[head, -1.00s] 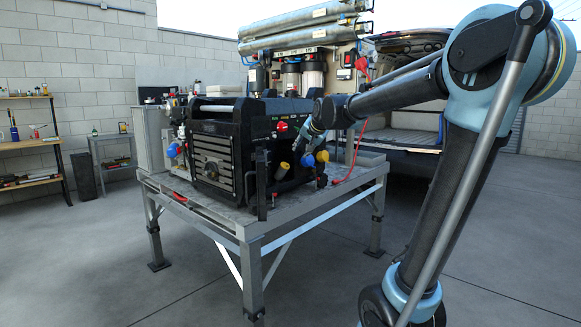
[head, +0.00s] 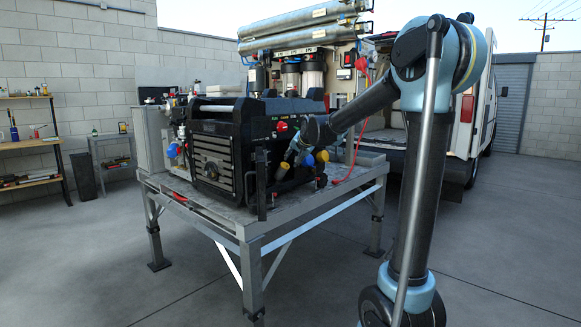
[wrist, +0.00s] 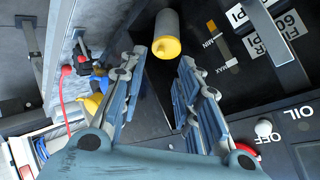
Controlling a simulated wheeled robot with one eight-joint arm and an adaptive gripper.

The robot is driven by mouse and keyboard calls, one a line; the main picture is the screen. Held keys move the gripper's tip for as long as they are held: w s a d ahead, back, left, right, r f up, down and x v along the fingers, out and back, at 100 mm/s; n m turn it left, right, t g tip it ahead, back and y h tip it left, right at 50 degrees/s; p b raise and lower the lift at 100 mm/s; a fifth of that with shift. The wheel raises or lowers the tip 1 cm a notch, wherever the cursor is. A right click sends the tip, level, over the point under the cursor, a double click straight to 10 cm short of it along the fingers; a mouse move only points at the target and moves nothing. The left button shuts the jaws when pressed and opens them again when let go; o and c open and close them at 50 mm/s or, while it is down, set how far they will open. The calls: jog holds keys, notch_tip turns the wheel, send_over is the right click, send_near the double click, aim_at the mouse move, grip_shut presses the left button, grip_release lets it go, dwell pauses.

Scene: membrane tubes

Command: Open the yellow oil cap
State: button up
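A yellow cap (wrist: 166,47) on a pale cylinder sits beyond my fingertips in the wrist view, near a MIN/MAX gauge on the black machine. In the head view a yellow cap (head: 284,170) shows low on the machine's front right. My gripper (wrist: 160,68) is open, with one jointed finger on each side and a clear gap between them. The cap lies roughly in line with this gap, and nothing is held. Whether a finger touches the cap cannot be told. In the head view my gripper (head: 298,150) is just above the cap and partly hidden.
The black machine (head: 222,150) stands on a grey metal table (head: 250,222). Blue caps (head: 308,160) sit right beside the gripper. A red hose (head: 352,152) hangs at the right. Another yellow part (wrist: 94,103) lies outside the left finger. The floor in front is clear.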

aim_at(288, 165)
jog(key=shift+x, duration=3.35)
grip_shut()
